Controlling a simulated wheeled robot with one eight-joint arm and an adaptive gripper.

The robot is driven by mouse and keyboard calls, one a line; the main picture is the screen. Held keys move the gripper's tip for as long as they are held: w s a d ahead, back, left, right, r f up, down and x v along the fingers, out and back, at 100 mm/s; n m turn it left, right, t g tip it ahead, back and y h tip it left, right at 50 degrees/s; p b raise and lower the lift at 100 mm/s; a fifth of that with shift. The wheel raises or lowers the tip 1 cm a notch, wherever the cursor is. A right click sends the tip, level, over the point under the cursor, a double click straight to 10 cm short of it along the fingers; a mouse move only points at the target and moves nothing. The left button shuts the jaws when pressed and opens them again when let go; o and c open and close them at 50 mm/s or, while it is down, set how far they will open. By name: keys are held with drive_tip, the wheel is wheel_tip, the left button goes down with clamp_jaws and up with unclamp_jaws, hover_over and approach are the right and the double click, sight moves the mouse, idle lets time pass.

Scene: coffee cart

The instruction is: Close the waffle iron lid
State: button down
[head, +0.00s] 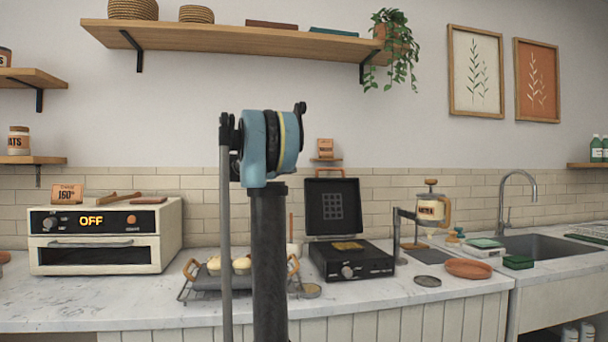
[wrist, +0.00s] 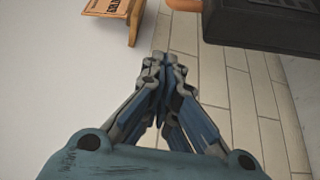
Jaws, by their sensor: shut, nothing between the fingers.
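The waffle iron (head: 350,264) stands on the counter with its black lid (head: 347,195) upright and open. An orange handle (head: 328,171) is on the lid's top edge, and a golden waffle (head: 346,245) lies on the lower plate. In the wrist view, my gripper (wrist: 155,58) is shut and empty. The dark lid (wrist: 265,22) is at the upper right there, and part of the orange handle (wrist: 184,5) shows at the top edge. The fingertips are apart from both in the picture. The head view does not show the gripper's fingers.
A waffle sign (head: 325,147) stands on a small wall shelf just above the lid; it also shows in the wrist view (wrist: 107,7). A rack with pale buns (head: 241,265) is left of the iron, partly behind my arm. A coffee press (head: 429,211) stands to its right.

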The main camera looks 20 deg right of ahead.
drive_tip(key=x, duration=1.1)
drive_tip(key=shift+s+a+r, duration=0.1)
drive_tip(key=shift+s+a, duration=0.1)
drive_tip(key=shift+s, duration=0.75)
drive_tip(key=shift+s+a+r, duration=0.1)
drive_tip(key=shift+s+a, duration=0.1)
drive_tip(key=shift+s, duration=0.75)
